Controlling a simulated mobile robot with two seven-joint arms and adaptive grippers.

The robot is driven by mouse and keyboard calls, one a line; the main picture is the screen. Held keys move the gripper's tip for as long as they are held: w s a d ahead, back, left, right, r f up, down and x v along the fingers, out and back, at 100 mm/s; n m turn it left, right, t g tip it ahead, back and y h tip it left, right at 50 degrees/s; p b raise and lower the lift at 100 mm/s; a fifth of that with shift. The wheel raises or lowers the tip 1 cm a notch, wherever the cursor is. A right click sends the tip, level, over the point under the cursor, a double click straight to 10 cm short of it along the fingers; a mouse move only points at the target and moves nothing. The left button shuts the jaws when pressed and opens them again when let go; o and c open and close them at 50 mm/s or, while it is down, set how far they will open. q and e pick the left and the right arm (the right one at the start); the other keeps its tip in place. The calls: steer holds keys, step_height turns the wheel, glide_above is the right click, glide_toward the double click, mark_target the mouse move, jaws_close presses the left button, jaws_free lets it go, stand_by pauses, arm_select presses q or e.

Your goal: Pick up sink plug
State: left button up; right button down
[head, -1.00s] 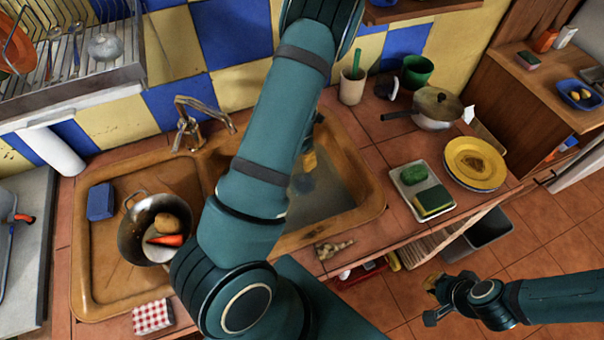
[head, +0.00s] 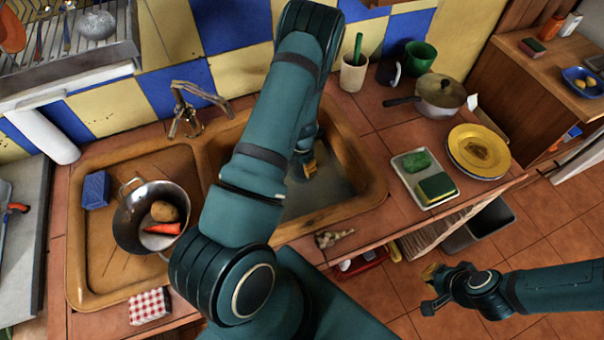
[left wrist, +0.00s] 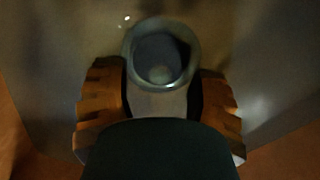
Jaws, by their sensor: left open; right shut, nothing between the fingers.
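In the left wrist view, a round grey rimmed piece with a darker centre (left wrist: 160,60), which looks like the sink plug, lies just beyond and between the fingertips. My left gripper (left wrist: 160,88) is open, with one orange-brown finger on each side; I cannot tell whether they touch it. In the head view my left gripper (head: 308,168) reaches down into the right basin of the brown sink (head: 350,205), partly hidden by my arm. The plug cannot be made out there. My right gripper (head: 428,290) is shut and empty, over the floor in front of the counter.
The left basin holds a pot (head: 128,222) with a carrot and a potato, and a blue sponge (head: 96,190). A faucet (head: 186,122) stands behind the basins. A sponge tray (head: 408,180), yellow plates (head: 478,150) and a lidded pan (head: 440,95) stand on the right.

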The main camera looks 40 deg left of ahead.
arm_select(q)
step_height(320, 180, down, 3)
steer(key=shift+r, duration=0.1)
steer(key=shift+o, duration=0.2)
jaws_close()
steer(key=shift+r, duration=0.1)
